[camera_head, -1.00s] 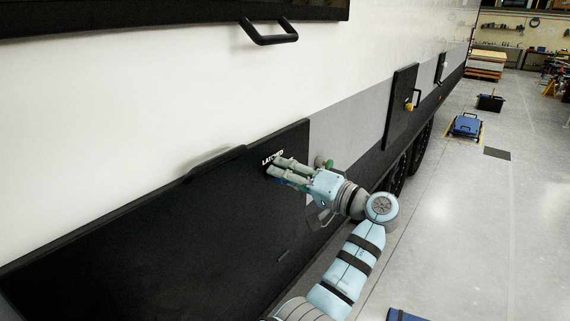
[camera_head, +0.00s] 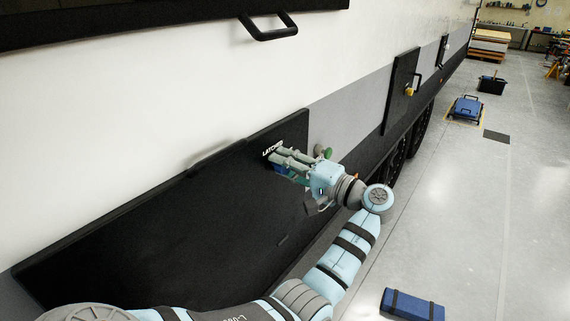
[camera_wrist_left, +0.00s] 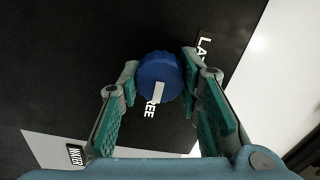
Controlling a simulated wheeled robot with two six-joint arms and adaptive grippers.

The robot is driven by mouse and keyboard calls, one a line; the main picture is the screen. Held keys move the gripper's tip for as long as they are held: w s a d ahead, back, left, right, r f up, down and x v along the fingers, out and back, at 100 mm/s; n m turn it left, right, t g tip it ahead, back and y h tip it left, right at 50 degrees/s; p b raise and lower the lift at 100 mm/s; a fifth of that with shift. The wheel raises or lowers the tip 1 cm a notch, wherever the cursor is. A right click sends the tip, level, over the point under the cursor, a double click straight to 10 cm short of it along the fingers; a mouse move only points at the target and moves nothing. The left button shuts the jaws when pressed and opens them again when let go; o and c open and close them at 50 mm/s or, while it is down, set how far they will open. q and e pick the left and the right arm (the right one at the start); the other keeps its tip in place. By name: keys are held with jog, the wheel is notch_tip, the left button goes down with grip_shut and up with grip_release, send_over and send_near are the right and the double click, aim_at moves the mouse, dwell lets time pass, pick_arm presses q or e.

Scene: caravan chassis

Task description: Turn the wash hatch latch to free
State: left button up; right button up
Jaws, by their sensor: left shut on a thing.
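The wash hatch is a large black panel (camera_head: 170,220) low on the caravan's side, in the head view. Its latch is a round blue knob (camera_wrist_left: 158,78) with a white pointer mark, seen in the wrist view. The mark lies toward the white FREE lettering (camera_wrist_left: 151,109), partly hidden by the knob. The LATCHED lettering (camera_head: 272,147) also shows, cut short in the wrist view (camera_wrist_left: 203,50). My left gripper (camera_head: 278,161) is shut on the knob, with one finger on each side of it in the wrist view (camera_wrist_left: 160,64). My right gripper is out of view.
A green round fitting (camera_head: 326,153) sits close behind my left gripper. Farther along are a black hatch (camera_head: 400,85) with a yellow knob (camera_head: 409,91) and the wheels. A blue case (camera_head: 412,305) lies on the floor. The floor (camera_head: 450,220) beside the caravan is mostly clear.

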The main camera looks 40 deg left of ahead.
pick_arm(q)
jog(key=o, duration=1.1)
jog(key=shift+o, duration=0.2)
jog(key=d, duration=0.7)
jog(key=shift+d, duration=0.3)
jog(key=shift+w+a, duration=0.1)
jog(key=shift+a, duration=0.05)
